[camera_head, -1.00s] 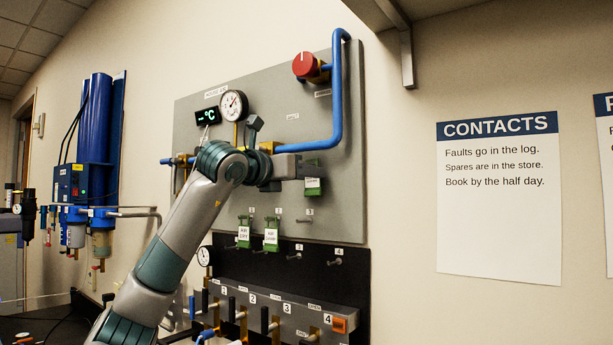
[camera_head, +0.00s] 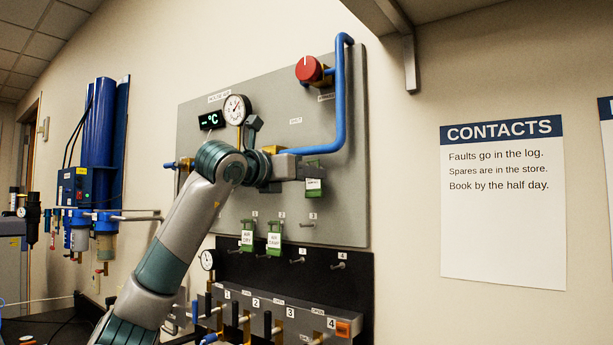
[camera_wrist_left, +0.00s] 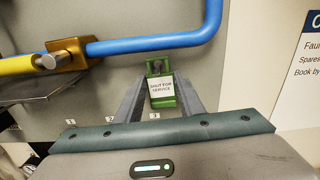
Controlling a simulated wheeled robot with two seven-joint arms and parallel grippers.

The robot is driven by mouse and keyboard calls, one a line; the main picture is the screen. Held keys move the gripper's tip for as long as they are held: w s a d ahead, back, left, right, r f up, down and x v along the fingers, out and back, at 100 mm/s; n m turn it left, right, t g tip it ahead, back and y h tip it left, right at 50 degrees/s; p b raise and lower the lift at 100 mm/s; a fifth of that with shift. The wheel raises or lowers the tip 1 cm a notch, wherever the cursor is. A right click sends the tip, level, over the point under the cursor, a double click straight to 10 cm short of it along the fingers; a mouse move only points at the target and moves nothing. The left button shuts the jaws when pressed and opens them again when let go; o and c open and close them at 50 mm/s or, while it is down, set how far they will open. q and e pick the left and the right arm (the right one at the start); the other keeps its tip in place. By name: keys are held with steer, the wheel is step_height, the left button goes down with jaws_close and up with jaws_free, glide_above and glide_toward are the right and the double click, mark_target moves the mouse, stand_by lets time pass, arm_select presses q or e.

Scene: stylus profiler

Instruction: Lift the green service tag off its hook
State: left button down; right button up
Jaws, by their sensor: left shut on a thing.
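The green service tag (camera_head: 314,187) has a white label, which reads "SHUT FOR SERVICE" in the left wrist view (camera_wrist_left: 161,88). My left gripper (camera_head: 312,168) is shut on the tag's upper part, with a finger on each side of it in the wrist view. The tag hangs upright in front of the grey panel, above the row of numbered hooks. The hook marked 3 (camera_head: 306,225) is bare and sits below the tag, apart from it. My right gripper is not in view.
Two other green tags, an air dry tag (camera_head: 247,238) and a second tag (camera_head: 274,240), hang at hooks 1 and 2. A blue pipe (camera_head: 339,110) bends down to the right and runs above my gripper. A valve block (camera_head: 290,315) stands below.

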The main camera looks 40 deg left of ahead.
arm_select(q)
steer(key=s+b, duration=0.1)
steer(key=s, duration=0.7)
steer(key=shift+d+b, duration=0.35)
steer(key=shift+d, duration=0.1)
stand_by(0.5)
steer(key=shift+w+d+f, duration=0.1)
steer(key=shift+w, duration=0.05)
